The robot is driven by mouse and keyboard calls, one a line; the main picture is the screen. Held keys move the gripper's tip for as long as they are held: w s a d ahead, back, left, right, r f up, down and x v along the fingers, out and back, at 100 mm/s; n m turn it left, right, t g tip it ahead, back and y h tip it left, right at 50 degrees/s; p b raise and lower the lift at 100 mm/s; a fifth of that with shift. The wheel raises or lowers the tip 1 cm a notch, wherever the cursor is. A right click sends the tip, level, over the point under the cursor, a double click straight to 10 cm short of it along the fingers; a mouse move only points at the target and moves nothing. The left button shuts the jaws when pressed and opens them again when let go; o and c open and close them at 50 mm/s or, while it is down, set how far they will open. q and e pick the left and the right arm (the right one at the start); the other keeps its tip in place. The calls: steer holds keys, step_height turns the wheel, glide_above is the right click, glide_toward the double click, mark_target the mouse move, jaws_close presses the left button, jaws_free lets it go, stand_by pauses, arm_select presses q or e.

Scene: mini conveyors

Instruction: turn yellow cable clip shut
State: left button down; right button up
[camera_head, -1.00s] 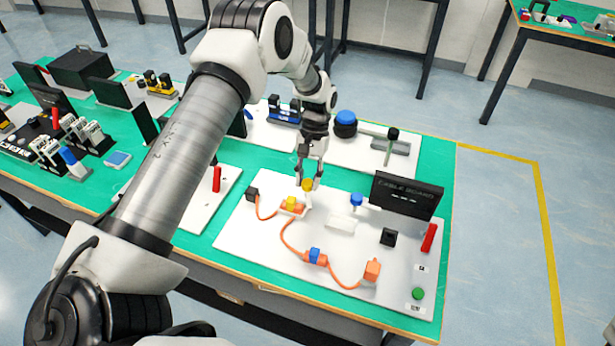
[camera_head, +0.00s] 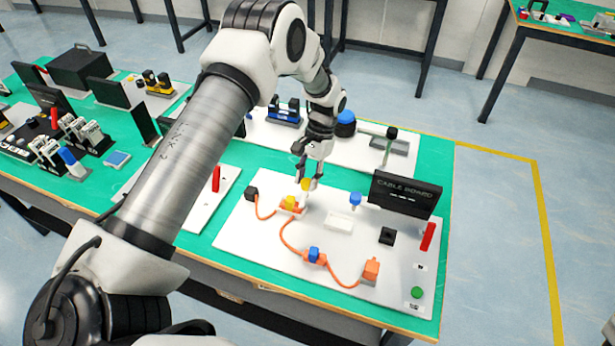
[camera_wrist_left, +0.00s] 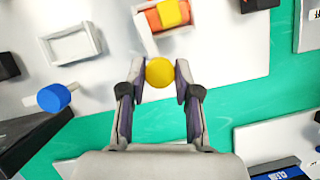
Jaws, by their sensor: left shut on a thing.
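My left gripper (camera_head: 308,184) is over the white cable board (camera_head: 235,240), shut on a round yellow knob (camera_wrist_left: 159,72), the yellow cable clip's handle. The knob also shows between the fingers in the head view (camera_head: 306,184). Just beside it, an orange connector with a yellow block on top (camera_wrist_left: 172,13) sits in a white holder on the board; it also shows in the head view (camera_head: 290,203). An orange cable (camera_head: 284,235) runs from it to an orange piece with a blue block (camera_head: 314,254). My right gripper is not in view.
A blue knob (camera_head: 355,199) stands to the right, by an empty white holder (camera_head: 339,221). The black "CABLE BOARD" sign (camera_head: 404,195) stands at the board's far right. A red lever (camera_head: 427,236) and green button (camera_head: 417,292) are on the right edge.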

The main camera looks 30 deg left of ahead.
arm_select(q)
steer(key=c, duration=0.8)
jaws_free()
steer(key=shift+f, duration=0.1)
steer(key=shift+c, duration=0.2)
steer(key=v, duration=1.2)
